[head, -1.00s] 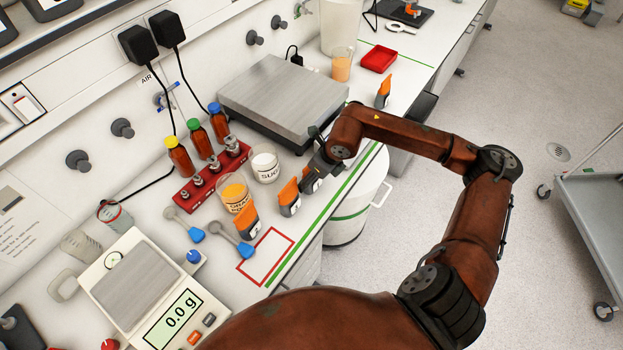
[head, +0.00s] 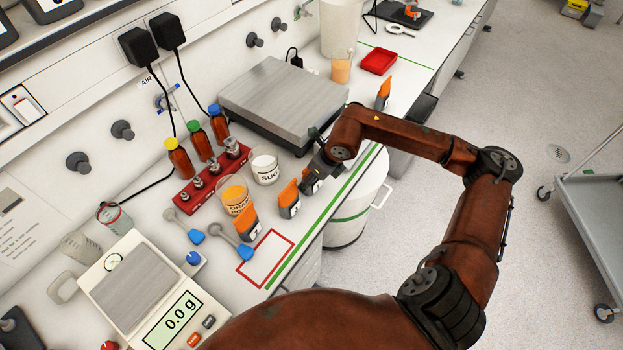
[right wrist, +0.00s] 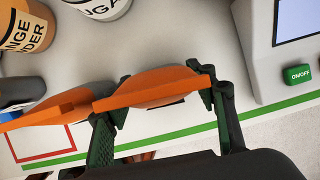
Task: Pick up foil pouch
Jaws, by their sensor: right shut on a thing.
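Several orange and grey foil pouches stand along the front of the bench in the head view. One pouch (head: 246,222) is by the orange powder cup, one (head: 289,202) is right of it, and one (head: 384,92) stands farther back. My right gripper (head: 314,170) is low at the bench, shut on another foil pouch (head: 307,181), mostly hidden by the fingers. In the right wrist view this held pouch (right wrist: 160,84) lies between the two fingers of my right gripper (right wrist: 160,108), upright at the bench surface. A neighbouring pouch (right wrist: 55,112) is close on its left. My left gripper is not in view.
An orange powder cup (head: 233,194) and a sugar cup (head: 265,165) stand close behind the pouches. A large steel-topped scale (head: 283,95) is behind my right gripper. A red-outlined rectangle (head: 266,258) on the bench is empty. A small balance (head: 140,290) is at lower left.

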